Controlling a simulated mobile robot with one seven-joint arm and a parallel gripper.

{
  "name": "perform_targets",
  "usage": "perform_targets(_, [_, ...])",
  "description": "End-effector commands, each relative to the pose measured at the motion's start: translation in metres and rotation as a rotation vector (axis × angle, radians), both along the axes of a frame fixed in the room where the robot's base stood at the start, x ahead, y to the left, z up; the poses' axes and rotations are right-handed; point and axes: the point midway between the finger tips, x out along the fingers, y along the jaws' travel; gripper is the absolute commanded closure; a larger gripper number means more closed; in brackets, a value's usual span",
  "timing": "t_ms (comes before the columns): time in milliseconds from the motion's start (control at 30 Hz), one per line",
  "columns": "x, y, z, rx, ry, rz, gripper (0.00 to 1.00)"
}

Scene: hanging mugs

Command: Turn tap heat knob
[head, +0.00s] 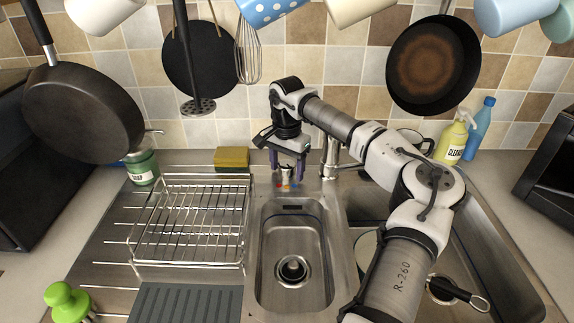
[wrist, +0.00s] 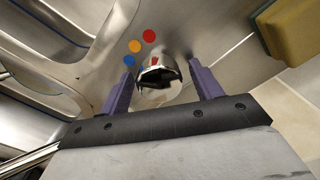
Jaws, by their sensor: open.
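The tap heat knob (head: 286,174) is a small shiny metal knob at the back edge of the small sink, left of the metal tap (head: 330,158). In the wrist view the knob (wrist: 158,90) shows a red mark on top. Red, orange and blue dots (wrist: 134,46) lie on the steel beside it. My gripper (head: 287,166) points down over the knob, open, with one purple finger on each side. The wrist view shows the gripper (wrist: 160,74) with gaps between the knob and both fingers. The knob's lower part is hidden.
A yellow sponge (head: 232,157) lies left of the gripper, behind a wire dish rack (head: 192,222). Pans (head: 434,62), mugs and a whisk (head: 248,55) hang above. A yellow cleaner bottle (head: 452,138) stands at the back right. The small sink basin (head: 291,235) is empty.

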Motion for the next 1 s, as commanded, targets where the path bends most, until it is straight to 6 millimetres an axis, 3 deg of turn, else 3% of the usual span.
perform_targets(67, [0.0000,0.0000,0.0001,0.000,0.000,0.000,0.36])
perform_targets(400, [0.0000,0.0000,0.0005,0.000,0.000,0.000,0.80])
perform_targets(767, [0.0002,-0.0003,0.0005,-0.001,-0.001,-0.059,0.80])
perform_targets(1000, [0.0005,-0.0011,0.0001,-0.002,-0.001,-0.219,0.80])
